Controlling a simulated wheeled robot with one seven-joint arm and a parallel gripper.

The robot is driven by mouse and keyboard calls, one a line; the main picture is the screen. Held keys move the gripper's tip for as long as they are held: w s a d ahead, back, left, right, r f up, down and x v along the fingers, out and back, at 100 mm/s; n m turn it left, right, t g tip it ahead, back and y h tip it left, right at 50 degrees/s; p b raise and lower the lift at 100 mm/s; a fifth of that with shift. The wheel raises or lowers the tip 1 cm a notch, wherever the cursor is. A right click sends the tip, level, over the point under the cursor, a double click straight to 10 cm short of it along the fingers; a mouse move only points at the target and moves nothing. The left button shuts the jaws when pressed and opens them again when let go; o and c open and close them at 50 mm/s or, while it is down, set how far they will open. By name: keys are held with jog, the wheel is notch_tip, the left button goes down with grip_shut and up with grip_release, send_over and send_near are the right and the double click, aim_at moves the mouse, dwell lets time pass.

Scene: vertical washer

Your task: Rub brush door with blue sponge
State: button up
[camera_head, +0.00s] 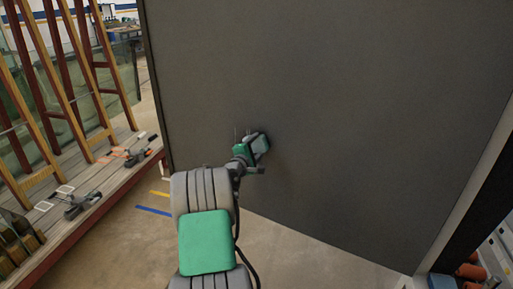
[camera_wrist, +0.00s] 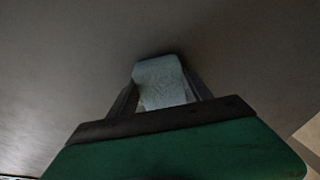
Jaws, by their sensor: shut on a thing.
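The large dark grey brushed door (camera_head: 330,120) fills most of the head view, and its surface also fills the background of the wrist view (camera_wrist: 60,60). My gripper (camera_head: 259,143) is at the lower left part of this surface. In the wrist view, its two fingers (camera_wrist: 160,88) are shut on the pale blue sponge (camera_wrist: 162,80). The sponge's far end is at or very close to the door face, with a dark shadow around it. I cannot tell for sure whether it touches. The sponge is mostly hidden by my gripper in the head view.
A wooden rack (camera_head: 60,90) with glass panes stands at the left. A low platform (camera_head: 90,205) there holds several clamps. Bare floor (camera_head: 270,245) lies below the door. Orange and blue items (camera_head: 468,272) are at the lower right, past the door's pale edge.

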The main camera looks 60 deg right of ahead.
aim_at(236, 141)
jog(key=shift+d, duration=0.2)
